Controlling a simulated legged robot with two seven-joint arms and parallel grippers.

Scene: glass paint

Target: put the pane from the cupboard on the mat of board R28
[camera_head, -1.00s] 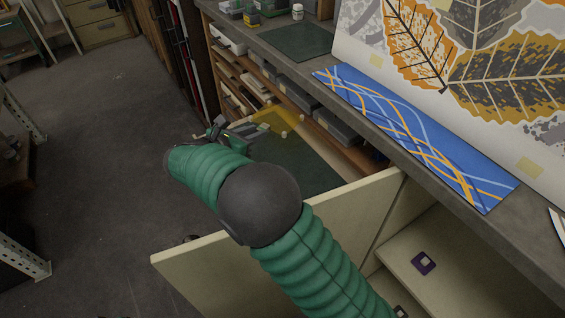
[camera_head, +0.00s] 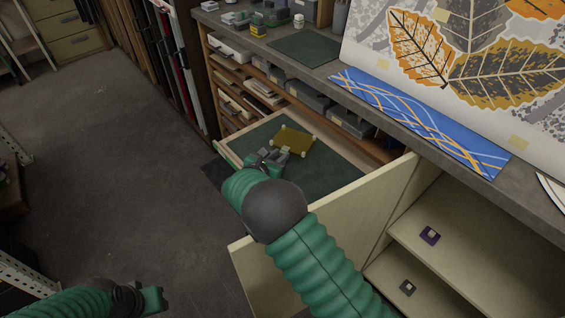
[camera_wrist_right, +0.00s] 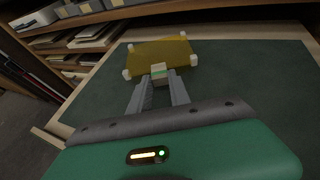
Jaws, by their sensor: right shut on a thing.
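The pane (camera_head: 295,138) is a flat amber-yellow sheet with pale corner pieces. It lies over the dark green mat (camera_head: 335,172) of a pulled-out board with a pale wooden rim (camera_head: 279,119). My right gripper (camera_head: 272,158) is shut on a small pale block with a green stripe at the pane's near edge. The right wrist view shows the pane (camera_wrist_right: 163,52) flat above the mat (camera_wrist_right: 235,85); I cannot tell whether it touches. My left gripper (camera_head: 150,299) is at the lower left, away from the pane; its jaws are unclear. The cupboard (camera_head: 470,245) stands open at right.
The cupboard's cream door (camera_head: 330,235) stands open just in front of the board. A grey worktop (camera_head: 325,75) runs above, with a blue patterned strip (camera_head: 420,120) and leaf panel. Shelves with grey boxes (camera_head: 350,122) lie behind the board. The floor at left is clear.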

